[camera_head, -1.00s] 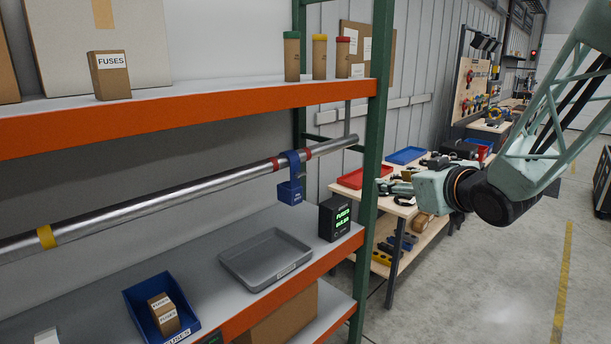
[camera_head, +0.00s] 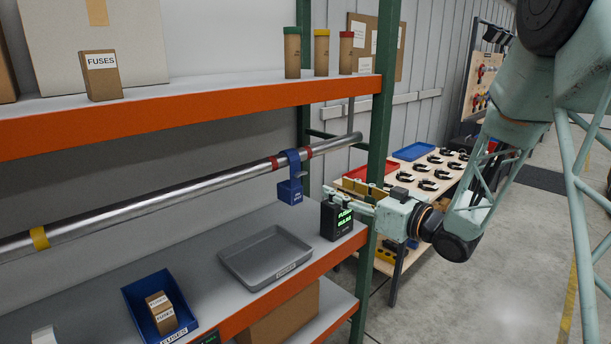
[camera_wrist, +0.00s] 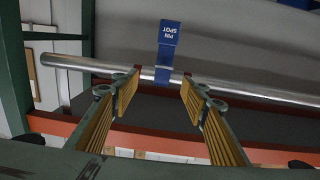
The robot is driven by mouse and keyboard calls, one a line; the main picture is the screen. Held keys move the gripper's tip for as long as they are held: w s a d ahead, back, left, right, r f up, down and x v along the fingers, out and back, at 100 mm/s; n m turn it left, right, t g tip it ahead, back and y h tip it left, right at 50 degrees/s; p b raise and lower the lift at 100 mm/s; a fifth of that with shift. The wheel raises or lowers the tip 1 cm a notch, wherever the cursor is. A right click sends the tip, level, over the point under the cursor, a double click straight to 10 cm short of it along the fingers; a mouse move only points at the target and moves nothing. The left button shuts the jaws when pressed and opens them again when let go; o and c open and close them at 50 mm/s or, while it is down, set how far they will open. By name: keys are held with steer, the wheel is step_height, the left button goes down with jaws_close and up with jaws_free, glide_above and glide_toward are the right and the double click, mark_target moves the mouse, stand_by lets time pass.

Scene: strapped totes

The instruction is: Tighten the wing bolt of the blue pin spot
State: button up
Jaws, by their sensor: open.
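The blue pin spot (camera_head: 290,190) hangs by its clamp from the steel pipe (camera_head: 200,190), between two red bands near the pipe's right end. It also shows in the wrist view (camera_wrist: 168,36), upside down, with its label "PIN SPOT" readable. The wing bolt is too small to make out clearly; a small grey part (camera_head: 304,175) shows at the clamp's right side. My gripper (camera_head: 335,196) is in front of the green post, right of and a little below the pin spot. In the wrist view my gripper (camera_wrist: 158,90) is open and empty, its ribbed fingers apart, with the pin spot beyond them.
A green rack post (camera_head: 378,130) stands close to my arm. Orange shelf beams (camera_head: 200,108) run above and below the pipe. A black display box (camera_head: 337,220), a grey tray (camera_head: 262,258) and a blue bin (camera_head: 135,305) sit on the lower shelf. A workbench (camera_head: 425,205) stands behind.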

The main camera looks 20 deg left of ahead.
mark_target(303, 175)
steer(key=shift+s+a+f+g, duration=0.1)
steer(key=shift+s+a+g, duration=0.05)
steer(key=shift+a+g, duration=0.2)
steer(key=shift+a, duration=0.1)
steer(key=shift+r+p+x, duration=0.15)
steer(key=shift+p+x, duration=0.1)
steer(key=shift+x, duration=3.15)
steer(key=shift+r+p+x, duration=0.1)
steer(key=shift+p+x, duration=0.15)
steer(key=shift+x, duration=3.15)
steer(key=shift+c, duration=0.2)
steer(key=c, duration=0.8)
